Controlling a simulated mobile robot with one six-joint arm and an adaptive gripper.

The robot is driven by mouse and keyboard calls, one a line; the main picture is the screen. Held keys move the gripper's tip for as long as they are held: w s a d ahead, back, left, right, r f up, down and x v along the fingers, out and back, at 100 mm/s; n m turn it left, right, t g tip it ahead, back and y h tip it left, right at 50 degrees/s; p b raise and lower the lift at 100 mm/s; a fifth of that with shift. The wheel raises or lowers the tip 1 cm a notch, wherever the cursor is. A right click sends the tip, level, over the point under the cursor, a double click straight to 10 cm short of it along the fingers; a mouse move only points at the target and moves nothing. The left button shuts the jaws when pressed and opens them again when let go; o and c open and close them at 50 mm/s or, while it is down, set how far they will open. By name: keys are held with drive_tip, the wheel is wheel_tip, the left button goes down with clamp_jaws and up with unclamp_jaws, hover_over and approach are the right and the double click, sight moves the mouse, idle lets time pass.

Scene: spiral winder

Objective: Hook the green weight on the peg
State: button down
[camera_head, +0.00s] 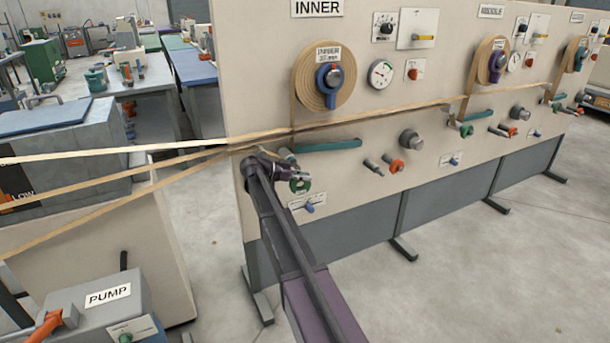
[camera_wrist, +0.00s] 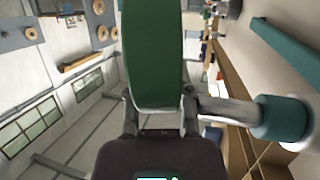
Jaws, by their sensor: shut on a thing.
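The green weight (camera_wrist: 152,55) stands upright between the fingers of my gripper (camera_wrist: 160,118) in the wrist view, with a pale metal rim along its edge. My gripper is shut on it. In the head view, the green weight (camera_head: 300,185) shows at the tip of my gripper (camera_head: 283,174), close to the panel. A metal peg (camera_wrist: 228,111) with a teal collar (camera_wrist: 282,118) comes from the right in the wrist view; its free end is close beside the right finger and the weight. I cannot tell whether they touch. The teal peg base (camera_head: 287,154) is partly hidden in the head view.
Tan tapes (camera_head: 110,176) run just above my gripper. The floor (camera_head: 480,260) in front is clear.

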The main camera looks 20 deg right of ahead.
drive_tip(key=shift+s+d+f+n+t, duration=0.1)
drive_tip(key=shift+f+n+t, duration=0.15)
drive_tip(key=shift+n+t, duration=0.55)
drive_tip(key=shift+s+d+f+n+t, duration=0.15)
drive_tip(key=shift+n+t, duration=0.25)
drive_tip(key=shift+t, duration=0.8)
drive_tip(key=s+r+p, duration=0.1)
drive_tip(key=s, duration=0.8)
drive_tip(key=shift+s+d, duration=0.2)
drive_tip(key=shift+a, duration=0.1)
